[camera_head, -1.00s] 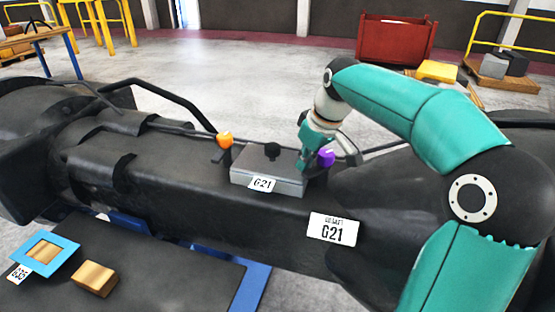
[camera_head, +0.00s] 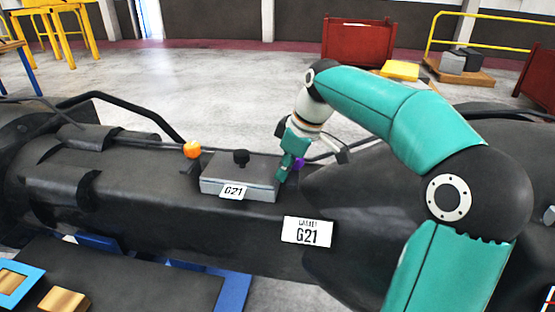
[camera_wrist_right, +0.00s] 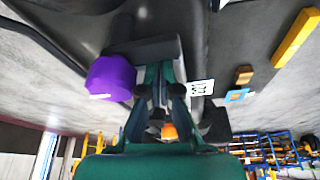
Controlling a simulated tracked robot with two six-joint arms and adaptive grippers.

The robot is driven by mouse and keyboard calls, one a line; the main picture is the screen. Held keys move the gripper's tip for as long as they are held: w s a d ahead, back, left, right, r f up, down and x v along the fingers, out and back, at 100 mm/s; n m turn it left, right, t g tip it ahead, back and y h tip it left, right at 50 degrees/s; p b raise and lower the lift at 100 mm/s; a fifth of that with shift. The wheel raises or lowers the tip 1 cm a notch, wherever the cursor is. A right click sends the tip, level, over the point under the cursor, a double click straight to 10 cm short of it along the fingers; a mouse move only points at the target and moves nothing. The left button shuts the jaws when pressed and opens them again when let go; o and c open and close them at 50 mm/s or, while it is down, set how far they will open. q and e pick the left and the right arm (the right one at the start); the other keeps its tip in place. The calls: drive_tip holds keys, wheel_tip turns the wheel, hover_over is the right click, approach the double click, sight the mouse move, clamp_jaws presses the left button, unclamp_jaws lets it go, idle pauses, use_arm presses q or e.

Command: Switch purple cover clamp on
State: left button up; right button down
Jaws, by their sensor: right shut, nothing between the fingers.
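The purple cover clamp (camera_head: 299,163) is at the right end of the grey cover box (camera_head: 238,187) on the black casting. In the head view my right gripper hides most of it. In the right wrist view its purple knob (camera_wrist_right: 110,78) shows large, left of the fingers, on a dark lever. My right gripper (camera_head: 284,173) is shut and empty, pointing down beside the purple clamp at the box's right end. Its closed fingers also show in the wrist view (camera_wrist_right: 161,92). I cannot tell whether they touch the clamp. My left gripper is out of view.
An orange-knobbed clamp (camera_head: 192,149) stands at the box's left end, and a black knob (camera_head: 241,157) tops the box. A black rail (camera_head: 135,104) runs behind. A dark table with a blue frame (camera_head: 30,280) and a wooden block (camera_head: 64,300) lies front left.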

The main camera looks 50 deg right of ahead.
idle(0.5)
drive_tip(key=shift+w+a, duration=0.2)
drive_tip(key=shift+w, duration=0.05)
drive_tip(key=w, duration=0.1)
drive_tip(key=w+a, duration=0.1)
drive_tip(key=w, duration=0.1)
drive_tip(key=shift+w+a+r+p, duration=0.2)
drive_tip(key=shift+r+p, duration=0.15)
drive_tip(key=v, duration=0.9)
drive_tip(key=shift+s+d, duration=0.2)
drive_tip(key=shift+d, duration=0.2)
